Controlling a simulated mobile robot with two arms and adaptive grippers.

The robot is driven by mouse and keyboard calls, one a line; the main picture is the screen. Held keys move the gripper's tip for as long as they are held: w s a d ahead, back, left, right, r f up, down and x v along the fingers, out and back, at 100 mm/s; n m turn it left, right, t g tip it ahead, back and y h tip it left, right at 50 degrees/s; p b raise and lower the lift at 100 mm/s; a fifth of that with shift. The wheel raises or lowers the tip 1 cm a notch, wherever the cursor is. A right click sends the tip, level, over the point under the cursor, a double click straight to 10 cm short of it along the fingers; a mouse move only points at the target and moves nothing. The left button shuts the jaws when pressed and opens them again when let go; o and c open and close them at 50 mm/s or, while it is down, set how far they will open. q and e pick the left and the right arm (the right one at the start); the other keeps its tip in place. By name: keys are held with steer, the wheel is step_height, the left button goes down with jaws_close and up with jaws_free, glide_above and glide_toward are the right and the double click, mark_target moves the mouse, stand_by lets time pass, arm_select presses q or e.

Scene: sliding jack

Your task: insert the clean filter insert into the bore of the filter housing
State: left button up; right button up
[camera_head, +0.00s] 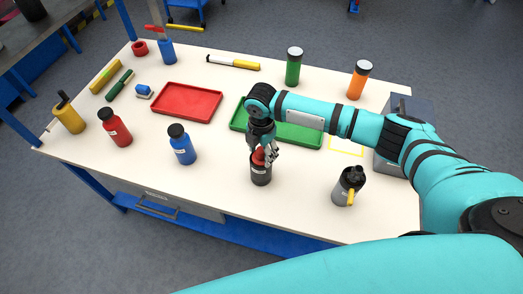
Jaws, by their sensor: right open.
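My right gripper (266,157) points down over a black cylindrical housing (261,177) with a pale label at the front middle of the table. The gripper is open, its fingers around or beside a red piece (258,157) at the housing's top. The red piece looks like the filter insert, but it is partly hidden by the fingers. I cannot tell how deep it sits in the bore or whether the fingers touch it. The housing stands upright. My left gripper is not in view.
A green tray (307,139) lies behind the gripper, a red tray (187,117) to its left. A blue bottle (182,149) and a grey canister with a yellow handle (347,187) flank the housing. A grey box (397,160) stands at the right edge, behind my arm.

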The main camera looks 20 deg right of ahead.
steer(key=shift+r, duration=0.2)
step_height(320, 180, up, 12)
steer(key=shift+f, duration=0.2)
stand_by(0.6)
